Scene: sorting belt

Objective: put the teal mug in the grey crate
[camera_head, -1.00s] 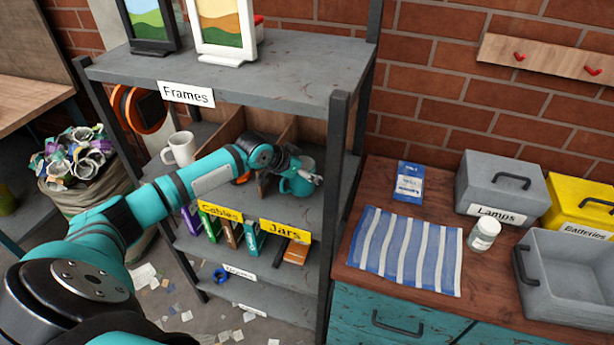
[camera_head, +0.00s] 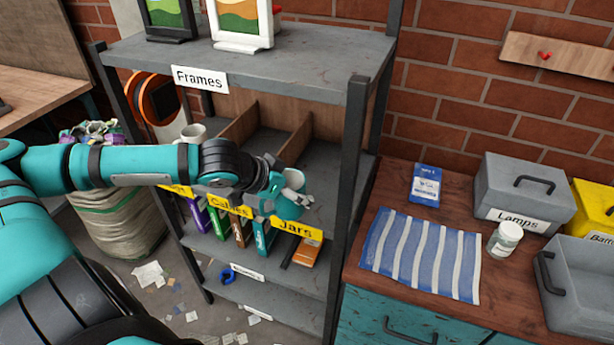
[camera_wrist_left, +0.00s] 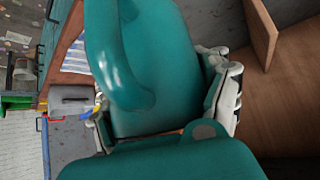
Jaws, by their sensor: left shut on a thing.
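The teal mug (camera_head: 288,210) is in my left gripper (camera_head: 294,192), in front of the middle shelf near the Jars label, partly hidden by the gripper. In the left wrist view the mug (camera_wrist_left: 165,65) fills the middle, its handle towards the camera's left, between the pale fingers of the gripper (camera_wrist_left: 168,120). The gripper is shut on it. The open grey crate (camera_head: 590,315) stands on the wooden counter at the right edge, partly cut off, well to the right of the mug. My right gripper is out of view.
The shelf unit's front post (camera_head: 348,185) stands between the mug and the counter. A striped cloth (camera_head: 420,255), a white-lidded jar (camera_head: 505,238), a blue box (camera_head: 425,185) and a closed Lamps box (camera_head: 522,190) are on the counter. A white mug (camera_head: 193,133) is on the shelf.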

